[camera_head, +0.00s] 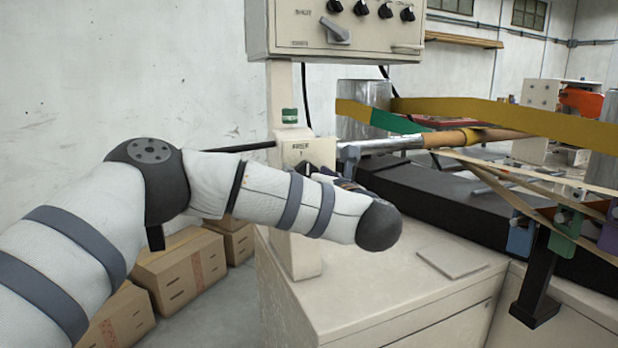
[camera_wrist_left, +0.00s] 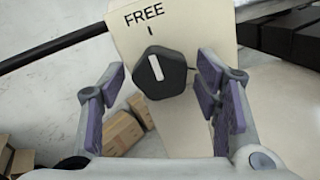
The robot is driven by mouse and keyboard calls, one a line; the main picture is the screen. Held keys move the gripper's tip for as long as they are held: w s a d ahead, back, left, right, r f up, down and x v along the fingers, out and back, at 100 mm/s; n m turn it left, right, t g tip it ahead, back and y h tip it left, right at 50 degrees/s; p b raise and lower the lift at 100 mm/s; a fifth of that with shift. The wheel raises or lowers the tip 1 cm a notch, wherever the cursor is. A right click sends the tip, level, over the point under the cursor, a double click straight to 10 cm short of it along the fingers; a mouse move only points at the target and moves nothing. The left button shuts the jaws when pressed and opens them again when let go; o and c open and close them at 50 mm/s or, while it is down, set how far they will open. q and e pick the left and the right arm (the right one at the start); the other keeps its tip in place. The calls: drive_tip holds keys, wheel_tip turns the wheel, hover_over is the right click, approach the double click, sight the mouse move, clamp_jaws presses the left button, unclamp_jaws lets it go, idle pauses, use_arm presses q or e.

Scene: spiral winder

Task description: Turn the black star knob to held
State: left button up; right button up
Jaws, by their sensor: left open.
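The black star knob (camera_wrist_left: 164,72) sits on a cream plate (camera_wrist_left: 190,22) in the left wrist view. Its white pointer line is nearly upright, leaning slightly left at the top, below the word FREE and a short tick. My left gripper (camera_wrist_left: 160,84) is open, with one purple-padded finger on each side of the knob. Whether a pad touches the knob is unclear. In the head view my left forearm hides most of this gripper, in front of the cream column (camera_head: 302,263). No HELD mark is readable. My right gripper is not in view.
A control box (camera_head: 345,45) with several small knobs is above. A dark rod (camera_head: 240,148) runs left from the column. A spindle with a brown tube (camera_head: 445,139) and yellow belts (camera_head: 480,108) are right. Cardboard boxes (camera_head: 180,270) stand on the floor. A flat grey plate (camera_head: 452,260) lies on the cabinet.

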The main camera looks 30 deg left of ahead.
use_arm(q)
drive_tip(key=c, duration=1.1)
drive_tip(key=shift+c, duration=0.2)
